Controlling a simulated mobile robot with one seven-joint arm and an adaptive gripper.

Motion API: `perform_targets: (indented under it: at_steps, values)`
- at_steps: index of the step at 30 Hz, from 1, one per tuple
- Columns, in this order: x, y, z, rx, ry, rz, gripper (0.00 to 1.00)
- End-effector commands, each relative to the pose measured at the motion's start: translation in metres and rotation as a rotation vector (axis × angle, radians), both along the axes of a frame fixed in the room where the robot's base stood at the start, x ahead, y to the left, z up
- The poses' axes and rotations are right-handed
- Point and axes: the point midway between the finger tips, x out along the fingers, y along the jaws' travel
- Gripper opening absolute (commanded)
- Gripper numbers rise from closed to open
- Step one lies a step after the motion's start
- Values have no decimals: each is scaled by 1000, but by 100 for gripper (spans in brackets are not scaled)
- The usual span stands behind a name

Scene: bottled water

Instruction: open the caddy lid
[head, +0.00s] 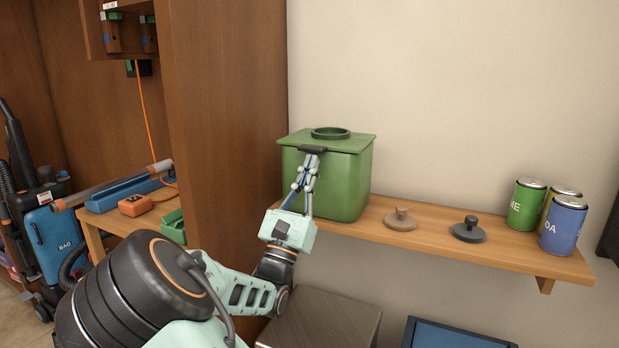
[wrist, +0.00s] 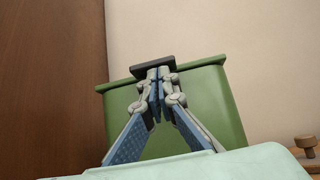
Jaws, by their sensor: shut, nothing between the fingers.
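The green caddy (head: 346,186) stands at the left end of the wooden shelf, next to a brown panel. Its green lid (head: 352,144) lies flat and closed on top, with a round green ring on it. A dark handle tab (head: 313,149) sticks out at the lid's front edge. My gripper (head: 310,158) is shut and empty, with its fingertips right at the tab. In the wrist view the fingertips (wrist: 160,72) are together, just below or against the dark tab (wrist: 142,70); I cannot tell whether they touch it. The caddy's front (wrist: 210,115) is behind the fingers.
On the shelf (head: 372,226) to the right stand a beige knobbed lid (head: 400,222), a dark knobbed lid (head: 468,232) and three cans, one green (head: 525,206) and one blue (head: 563,228) among them. The brown panel (head: 225,110) closes off the left side. The wall above the caddy is bare.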

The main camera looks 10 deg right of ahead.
Motion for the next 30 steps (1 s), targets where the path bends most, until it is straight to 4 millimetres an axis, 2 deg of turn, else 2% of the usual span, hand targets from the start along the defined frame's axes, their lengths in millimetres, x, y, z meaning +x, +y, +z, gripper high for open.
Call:
perform_targets:
  at_steps: [14, 30]
  values:
    - [0, 0, 5, 8, 11, 0, 0]
    - [-2, 2, 46, 101, 139, 0, 0]
